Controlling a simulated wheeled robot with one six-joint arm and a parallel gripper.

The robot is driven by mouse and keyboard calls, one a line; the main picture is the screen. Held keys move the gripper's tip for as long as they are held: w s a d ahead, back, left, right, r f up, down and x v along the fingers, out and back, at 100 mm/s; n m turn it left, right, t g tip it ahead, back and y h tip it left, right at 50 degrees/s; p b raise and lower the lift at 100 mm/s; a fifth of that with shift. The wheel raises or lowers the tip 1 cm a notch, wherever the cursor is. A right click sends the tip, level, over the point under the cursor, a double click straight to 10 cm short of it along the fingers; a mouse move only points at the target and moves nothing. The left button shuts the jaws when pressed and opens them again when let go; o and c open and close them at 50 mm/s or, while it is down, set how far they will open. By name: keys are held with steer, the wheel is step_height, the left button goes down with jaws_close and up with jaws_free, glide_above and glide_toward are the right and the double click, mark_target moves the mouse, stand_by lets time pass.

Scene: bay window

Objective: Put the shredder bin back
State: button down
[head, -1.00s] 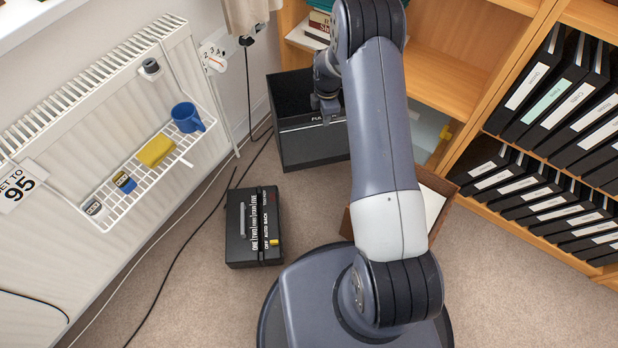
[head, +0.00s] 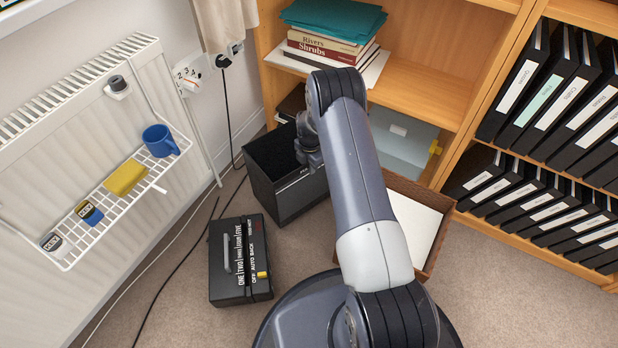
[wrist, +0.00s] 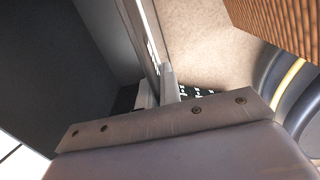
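The shredder bin (head: 291,202) is a dark, open-topped box on the carpet in front of the bookcase's left end. The black shredder head (head: 240,262), with white lettering and a yellow switch, stands apart on the floor, nearer and to the left. My gripper (head: 311,158) is at the bin's right rim in the head view. In the wrist view my gripper's fingers (wrist: 159,92) are closed about the bin's thin wall, with the bin's dark inside (wrist: 60,70) to the left. The fingertips are partly hidden by the wall.
A brown box (head: 436,232) with white contents stands right of my arm. A radiator (head: 100,100) with a wire rack and a blue mug (head: 161,140) is at left. Cables (head: 190,250) lie along the floor. The bookcase (head: 420,85) closes off the back.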

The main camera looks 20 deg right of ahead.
steer(key=shift+w+f+b, duration=0.1)
steer(key=shift+f+b, duration=0.45)
steer(key=shift+f, duration=1.3)
steer(key=shift+f, duration=0.2)
steer(key=c, duration=1.6)
jaws_free()
steer(key=shift+r, duration=0.1)
step_height(320, 180, up, 12)
steer(key=p, duration=0.4)
